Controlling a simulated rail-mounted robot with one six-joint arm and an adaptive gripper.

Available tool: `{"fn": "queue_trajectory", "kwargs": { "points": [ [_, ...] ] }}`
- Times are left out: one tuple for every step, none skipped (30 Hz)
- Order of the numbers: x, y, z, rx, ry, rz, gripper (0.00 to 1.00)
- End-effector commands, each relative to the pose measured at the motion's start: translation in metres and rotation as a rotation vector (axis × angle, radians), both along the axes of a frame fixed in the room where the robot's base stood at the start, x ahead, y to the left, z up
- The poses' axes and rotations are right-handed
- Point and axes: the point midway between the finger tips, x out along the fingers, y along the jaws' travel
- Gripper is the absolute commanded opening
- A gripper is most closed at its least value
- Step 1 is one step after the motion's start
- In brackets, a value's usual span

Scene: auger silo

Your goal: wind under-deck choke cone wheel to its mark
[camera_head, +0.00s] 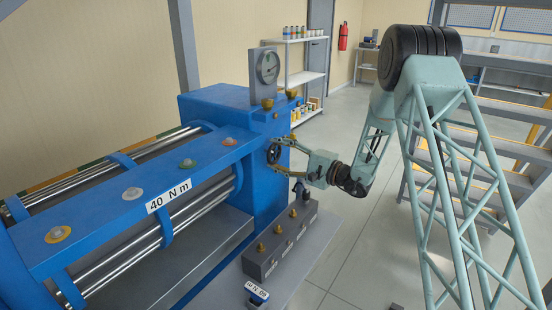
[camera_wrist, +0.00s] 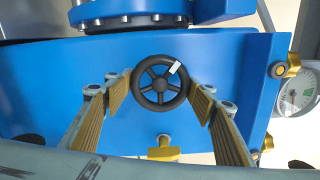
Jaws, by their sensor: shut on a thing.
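The black spoked handwheel (camera_wrist: 145,98) is on the blue machine's end face, in the middle of the wrist view. A white mark (camera_wrist: 174,68) sits on its rim at the upper right. My gripper (camera_wrist: 160,87) has one ribbed finger on each side of the wheel and is shut on its rim. In the head view the wheel (camera_head: 272,156) is small and partly covered by my fingers. A yellow knob-like part (camera_wrist: 163,153) is below the wheel in the wrist view. Whether it is the wheel's mark, I cannot tell.
A round gauge (camera_head: 267,65) stands on top of the blue machine (camera_head: 215,105). A grey block with several brass knobs (camera_head: 282,240) is below my gripper. Stairs (camera_head: 500,150) stand at the right. Open floor (camera_head: 350,240) lies between the machine and the stairs.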

Motion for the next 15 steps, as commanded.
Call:
{"fn": "queue_trajectory", "kwargs": {
  "points": [
    [-0.0002, 0.0001, -0.0008, -0.018, -0.030, 0.000, 0.41],
    [-0.0002, 0.0001, -0.0007, -0.030, -0.051, 0.000, 0.41],
    [-0.0003, 0.0002, -0.0005, -0.047, -0.078, 0.000, 0.41],
    [-0.0002, 0.0001, -0.0003, -0.058, -0.098, 0.000, 0.41],
    [-0.0002, 0.0001, -0.0002, -0.071, -0.118, 0.000, 0.41],
    [-0.0003, 0.0002, 0.0001, -0.087, -0.145, 0.000, 0.41],
    [-0.0003, 0.0002, 0.0001, -0.099, -0.167, 0.001, 0.41],
    [-0.0002, 0.0001, 0.0002, -0.112, -0.187, 0.001, 0.41],
    [-0.0002, 0.0001, 0.0003, -0.128, -0.215, 0.001, 0.41],
    [-0.0003, 0.0002, 0.0004, -0.139, -0.234, 0.001, 0.41],
    [-0.0003, 0.0002, 0.0004, -0.151, -0.253, 0.001, 0.41],
    [-0.0003, 0.0002, 0.0005, -0.166, -0.279, 0.001, 0.41],
    [-0.0003, 0.0002, 0.0005, -0.178, -0.298, 0.001, 0.41],
    [-0.0003, 0.0002, 0.0005, -0.188, -0.316, 0.001, 0.41],
    [-0.0004, 0.0002, 0.0005, -0.202, -0.339, 0.001, 0.41]
  ]
}}
